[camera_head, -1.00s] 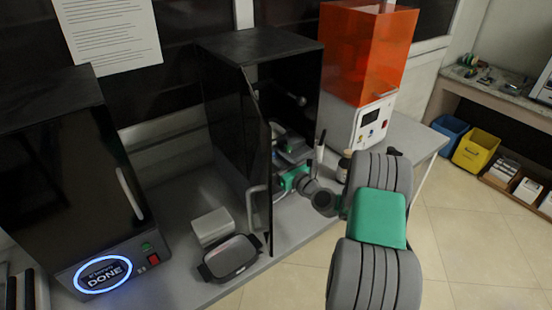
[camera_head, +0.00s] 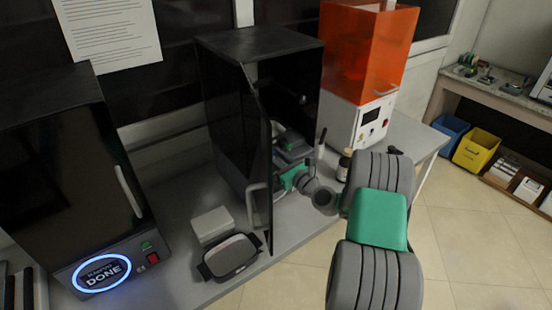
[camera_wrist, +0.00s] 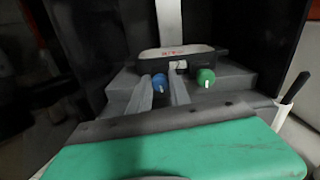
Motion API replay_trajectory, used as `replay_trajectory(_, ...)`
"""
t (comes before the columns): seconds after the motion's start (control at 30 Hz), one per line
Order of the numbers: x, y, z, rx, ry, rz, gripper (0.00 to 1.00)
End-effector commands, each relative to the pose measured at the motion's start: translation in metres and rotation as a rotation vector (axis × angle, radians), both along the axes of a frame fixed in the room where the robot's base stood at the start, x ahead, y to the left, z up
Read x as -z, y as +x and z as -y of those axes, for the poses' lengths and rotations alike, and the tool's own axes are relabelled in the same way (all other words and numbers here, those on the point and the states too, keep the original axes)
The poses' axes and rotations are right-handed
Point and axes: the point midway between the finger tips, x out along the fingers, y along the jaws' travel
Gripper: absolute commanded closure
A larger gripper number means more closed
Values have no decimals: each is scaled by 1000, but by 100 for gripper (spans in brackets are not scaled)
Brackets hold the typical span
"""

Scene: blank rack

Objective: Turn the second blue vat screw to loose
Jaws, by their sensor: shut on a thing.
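The blue vat screw (camera_wrist: 159,83) has a small white mark and sits low at the front of the dark vat (camera_wrist: 205,60) in the wrist view. My gripper (camera_wrist: 158,77) has its two grey fingers on either side of this screw and is shut on it. A green screw (camera_wrist: 206,78) with a white mark sits just to the right, outside the fingers. In the head view my gripper (camera_head: 290,158) reaches into the open black printer cabinet (camera_head: 222,120). The fingers and screws cannot be made out there.
The open cabinet door (camera_head: 256,205) stands left of my arm. A grey box (camera_head: 212,224) and a dark tray (camera_head: 230,256) lie on the bench. An orange-covered machine (camera_head: 365,60) stands right, and a closed black machine with a lit DONE display (camera_head: 103,273) left.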

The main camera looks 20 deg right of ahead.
Motion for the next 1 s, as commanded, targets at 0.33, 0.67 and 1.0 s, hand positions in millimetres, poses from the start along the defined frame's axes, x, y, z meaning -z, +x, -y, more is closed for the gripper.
replay_trajectory(0.33,5,0,-1,0,-277,74,100)
replay_trajectory(0.67,6,-1,-2,-1,-581,154,100)
replay_trajectory(1.0,7,-1,-2,0,-894,239,100)
